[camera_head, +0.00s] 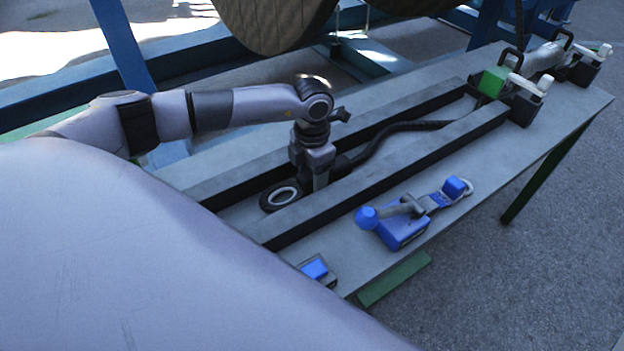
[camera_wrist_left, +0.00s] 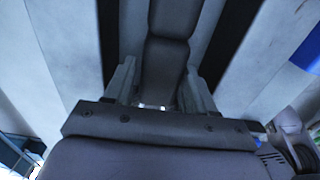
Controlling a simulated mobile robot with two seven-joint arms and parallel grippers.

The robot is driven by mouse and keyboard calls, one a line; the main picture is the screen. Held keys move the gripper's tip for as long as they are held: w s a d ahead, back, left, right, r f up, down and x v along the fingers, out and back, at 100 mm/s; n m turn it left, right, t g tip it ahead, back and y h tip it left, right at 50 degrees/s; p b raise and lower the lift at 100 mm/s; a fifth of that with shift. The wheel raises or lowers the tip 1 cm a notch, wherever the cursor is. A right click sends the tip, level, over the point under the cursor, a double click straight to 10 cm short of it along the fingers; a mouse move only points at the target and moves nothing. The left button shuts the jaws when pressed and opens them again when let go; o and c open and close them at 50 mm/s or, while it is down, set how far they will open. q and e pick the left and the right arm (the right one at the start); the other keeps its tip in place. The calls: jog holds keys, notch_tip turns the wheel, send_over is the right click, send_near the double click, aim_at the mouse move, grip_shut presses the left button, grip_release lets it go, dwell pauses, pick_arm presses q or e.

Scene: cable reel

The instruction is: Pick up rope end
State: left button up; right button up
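A thick black rope (camera_head: 405,127) lies in the channel between two dark rails on the grey table. A black ring with a pale centre (camera_head: 283,195) is at its near end. My left gripper (camera_head: 319,183) points down over the rope just behind this ring. In the left wrist view the rope (camera_wrist_left: 167,65) passes between the two fingers of my left gripper (camera_wrist_left: 162,85). The fingers stand apart on either side of it, close to its sides; contact is hard to make out. My right gripper is not in view.
Raised rails (camera_head: 390,170) flank the rope. A blue tool (camera_head: 400,232) and a small blue-topped item (camera_head: 315,268) lie on the table's near side. Clamps with a green block (camera_head: 492,82) stand at the far right. A large wooden reel (camera_head: 275,22) is behind.

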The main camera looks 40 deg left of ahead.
pick_arm(q)
grip_shut()
jog(key=shift+w+r, duration=0.1)
jog(key=shift+r, duration=0.05)
